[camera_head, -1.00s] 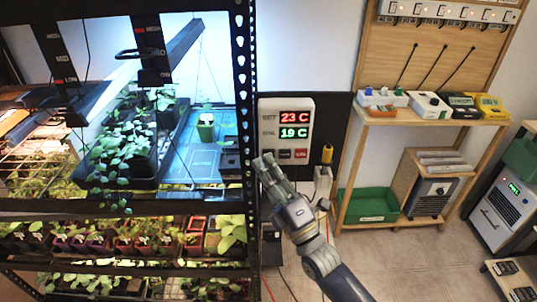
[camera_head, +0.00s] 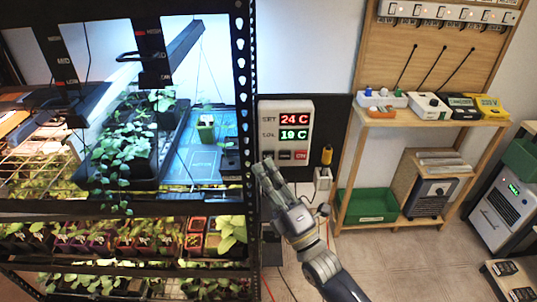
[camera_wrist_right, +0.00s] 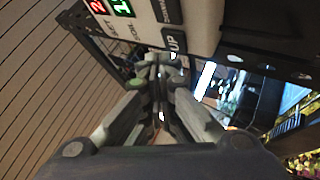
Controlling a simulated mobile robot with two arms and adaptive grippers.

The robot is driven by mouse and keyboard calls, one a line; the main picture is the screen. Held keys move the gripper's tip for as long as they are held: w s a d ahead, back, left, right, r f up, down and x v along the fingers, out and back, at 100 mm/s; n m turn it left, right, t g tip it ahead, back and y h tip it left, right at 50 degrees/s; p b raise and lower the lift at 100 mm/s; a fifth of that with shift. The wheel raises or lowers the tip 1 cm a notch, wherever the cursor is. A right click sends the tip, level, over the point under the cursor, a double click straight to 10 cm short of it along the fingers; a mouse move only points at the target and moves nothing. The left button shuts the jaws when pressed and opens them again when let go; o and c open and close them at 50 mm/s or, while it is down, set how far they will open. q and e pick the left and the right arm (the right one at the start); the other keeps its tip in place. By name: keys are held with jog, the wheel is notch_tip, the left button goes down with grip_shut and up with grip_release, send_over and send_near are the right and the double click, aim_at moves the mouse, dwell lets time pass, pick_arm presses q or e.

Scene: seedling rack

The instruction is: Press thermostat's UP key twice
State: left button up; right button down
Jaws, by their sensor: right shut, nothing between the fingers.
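The thermostat (camera_head: 301,133) is a pale box on the dark panel right of the rack. Its red SET display reads 24 C and its green SOIL display reads 19 C. My right gripper (camera_head: 268,162) is shut and empty, its fingertips at the thermostat's lower left corner. In the right wrist view the UP key (camera_wrist_right: 174,42) shows just above the shut fingertips (camera_wrist_right: 160,58); whether they touch it I cannot tell. In the head view the fingertips hide the UP key, while a dark key and a red key (camera_head: 301,155) show beside them. My left gripper is not in view.
The black rack post (camera_head: 246,120) stands close left of the thermostat, with seedling trays on the shelves beyond. A wooden bench (camera_head: 425,118) stands farther right.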

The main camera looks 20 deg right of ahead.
jog(key=s, duration=0.2)
jog(key=s+a+p, duration=0.1)
jog(key=s, duration=0.1)
jog(key=shift+s+a+p, duration=0.2)
jog(key=shift+s+p, duration=0.1)
jog(key=shift+s, duration=0.1)
dwell(0.8)
